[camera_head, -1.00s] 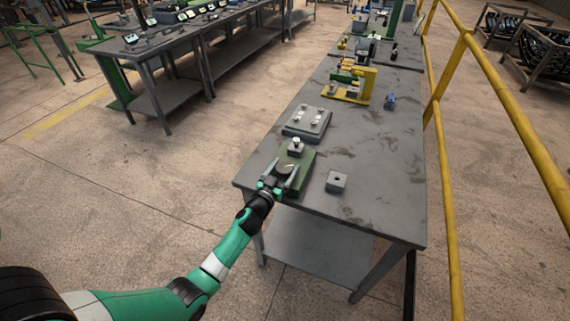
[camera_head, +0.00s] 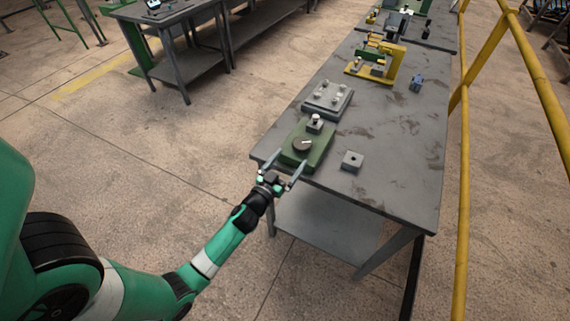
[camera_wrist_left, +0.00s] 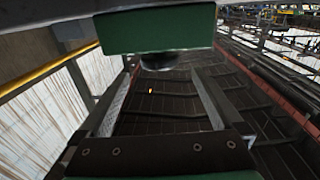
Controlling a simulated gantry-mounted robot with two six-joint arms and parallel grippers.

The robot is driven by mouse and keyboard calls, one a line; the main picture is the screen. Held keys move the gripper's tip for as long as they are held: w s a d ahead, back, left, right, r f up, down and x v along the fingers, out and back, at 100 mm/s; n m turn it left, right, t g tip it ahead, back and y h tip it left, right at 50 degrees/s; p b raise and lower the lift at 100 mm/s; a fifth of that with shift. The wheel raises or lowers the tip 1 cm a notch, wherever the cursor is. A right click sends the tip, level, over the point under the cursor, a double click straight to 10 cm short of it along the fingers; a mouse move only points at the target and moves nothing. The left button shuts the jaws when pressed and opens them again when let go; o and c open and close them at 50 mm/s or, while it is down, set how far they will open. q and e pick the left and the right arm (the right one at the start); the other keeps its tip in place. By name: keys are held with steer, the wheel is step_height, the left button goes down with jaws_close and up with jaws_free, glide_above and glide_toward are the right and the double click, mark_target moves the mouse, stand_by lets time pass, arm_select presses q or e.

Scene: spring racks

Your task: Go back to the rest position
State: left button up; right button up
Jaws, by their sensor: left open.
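My left gripper (camera_head: 287,164) is open and empty at the near left edge of the grey workbench (camera_head: 385,150). My right gripper is not in view.
A grey plate with pegs (camera_head: 328,97), a small grey block (camera_head: 352,161), a yellow fixture (camera_head: 386,62) and a small blue part (camera_head: 416,82) stand on the bench. A yellow rail (camera_head: 463,190) runs along its right side.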

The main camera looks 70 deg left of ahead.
arm_select(q)
steer(key=v, duration=0.3)
stand_by(0.5)
